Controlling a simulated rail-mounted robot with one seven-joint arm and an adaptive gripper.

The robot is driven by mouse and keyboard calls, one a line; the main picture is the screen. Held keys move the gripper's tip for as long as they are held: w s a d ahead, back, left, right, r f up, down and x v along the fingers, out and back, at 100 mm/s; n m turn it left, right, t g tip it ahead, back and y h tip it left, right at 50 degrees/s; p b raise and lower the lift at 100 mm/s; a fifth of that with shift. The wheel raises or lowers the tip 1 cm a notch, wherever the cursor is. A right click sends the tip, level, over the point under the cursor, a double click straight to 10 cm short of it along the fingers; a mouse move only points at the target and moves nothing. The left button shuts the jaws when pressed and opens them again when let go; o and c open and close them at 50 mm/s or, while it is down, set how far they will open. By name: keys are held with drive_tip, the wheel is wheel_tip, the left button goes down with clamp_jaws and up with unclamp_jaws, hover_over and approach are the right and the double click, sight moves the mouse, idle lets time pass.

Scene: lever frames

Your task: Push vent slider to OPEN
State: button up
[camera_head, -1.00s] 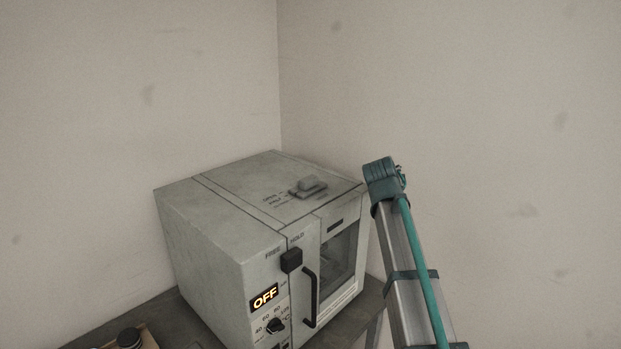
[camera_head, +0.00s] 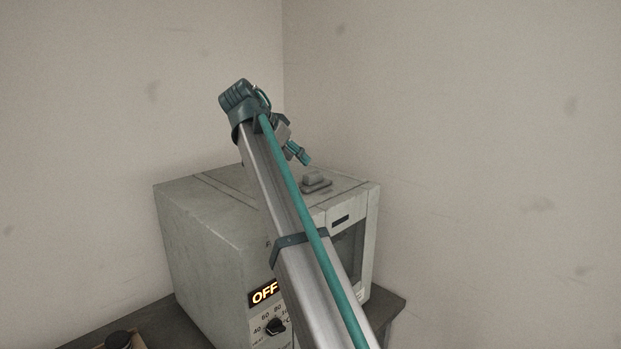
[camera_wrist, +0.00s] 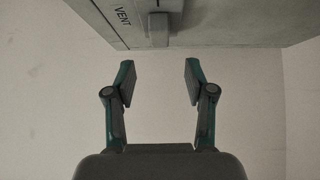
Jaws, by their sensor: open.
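The vent slider (camera_head: 314,180) is a small grey knob on a low plate, on top of the grey oven (camera_head: 205,225). In the wrist view the slider (camera_wrist: 158,30) shows at the top, beside the word VENT. My gripper (camera_wrist: 159,78) is open and empty. Its two fingers point toward the oven's top, apart from the slider, which lies roughly in line with the gap between them. In the head view, a teal fingertip shows just behind and left of the slider. My arm hides the position marks beside the slider, so its setting cannot be read.
The oven stands on a dark table (camera_head: 388,308) in a room corner. Its front has a lit OFF display (camera_head: 263,292) and a dial (camera_head: 275,326). My arm crosses in front of the oven and hides its door handle.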

sight(312, 173)
drive_tip(key=p+x, duration=0.2)
drive_tip(key=x, duration=0.7)
drive_tip(key=shift+w+d+f, duration=0.15)
drive_tip(key=shift+d+f, duration=0.05)
clamp_jaws()
